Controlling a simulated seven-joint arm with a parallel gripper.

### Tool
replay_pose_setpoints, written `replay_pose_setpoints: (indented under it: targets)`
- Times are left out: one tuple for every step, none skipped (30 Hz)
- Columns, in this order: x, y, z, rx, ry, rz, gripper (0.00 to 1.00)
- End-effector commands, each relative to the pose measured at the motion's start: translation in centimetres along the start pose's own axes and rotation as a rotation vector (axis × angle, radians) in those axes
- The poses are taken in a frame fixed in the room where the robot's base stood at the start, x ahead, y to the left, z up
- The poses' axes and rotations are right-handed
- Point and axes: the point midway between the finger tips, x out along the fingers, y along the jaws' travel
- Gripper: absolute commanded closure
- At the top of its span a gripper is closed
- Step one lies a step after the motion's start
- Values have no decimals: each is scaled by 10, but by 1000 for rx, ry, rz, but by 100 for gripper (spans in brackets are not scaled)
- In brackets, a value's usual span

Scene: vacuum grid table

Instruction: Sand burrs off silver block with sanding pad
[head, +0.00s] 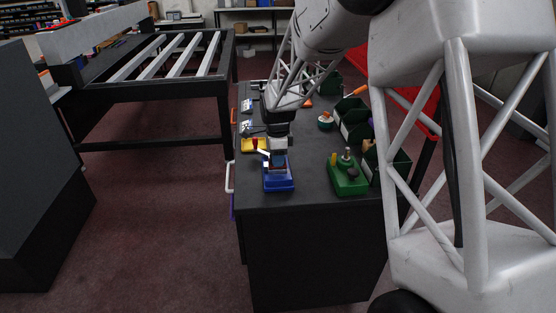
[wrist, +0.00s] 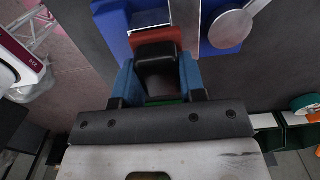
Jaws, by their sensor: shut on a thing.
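My gripper (wrist: 158,80) has two blue fingers, shut on the sanding pad (wrist: 156,62), which has a black grip and a reddish-brown body. In the wrist view the pad is beside the silver block (wrist: 185,18), at its lower end; I cannot tell whether they touch. The block sits in a blue fixture (wrist: 112,25), partly hidden by the pad. In the head view the blue fixture (head: 278,184) stands near the table's front edge, with my gripper (head: 278,158) right over it. The pad and any burrs are too small to make out there.
A silver clamp with a round end (wrist: 230,28) is beside the block. A green fixture (head: 347,180) stands to the right on the dark table (head: 300,203). Green bins (head: 352,112) line the right side.

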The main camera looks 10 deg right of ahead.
Motion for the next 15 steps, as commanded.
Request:
replay_pose_setpoints:
  targets:
    - [3, -5, 0, 0, 0, 2, 84]
    - [-1, -8, 0, 0, 0, -1, 84]
    - [0, -11, 0, 0, 0, 0, 84]
    - [1, -14, 0, 0, 0, 0, 84]
    - [2, -16, 0, 0, 0, 0, 84]
    - [-2, -16, 0, 0, 0, -2, 84]
    - [-4, -15, 0, 0, 0, -1, 84]
    - [-15, -16, 0, 0, -1, -5, 84]
    - [-21, -15, 0, 0, 0, -2, 84]
    - [-22, -15, 0, 0, 0, -1, 84]
    - [-24, -15, 0, 0, 0, -1, 84]
    - [-28, -15, 0, 0, 0, -1, 84]
    - [-30, -15, 0, 0, 0, -1, 84]
    - [-33, -15, 0, 0, 0, -1, 84]
    - [-38, -15, 0, 0, 0, -1, 84]
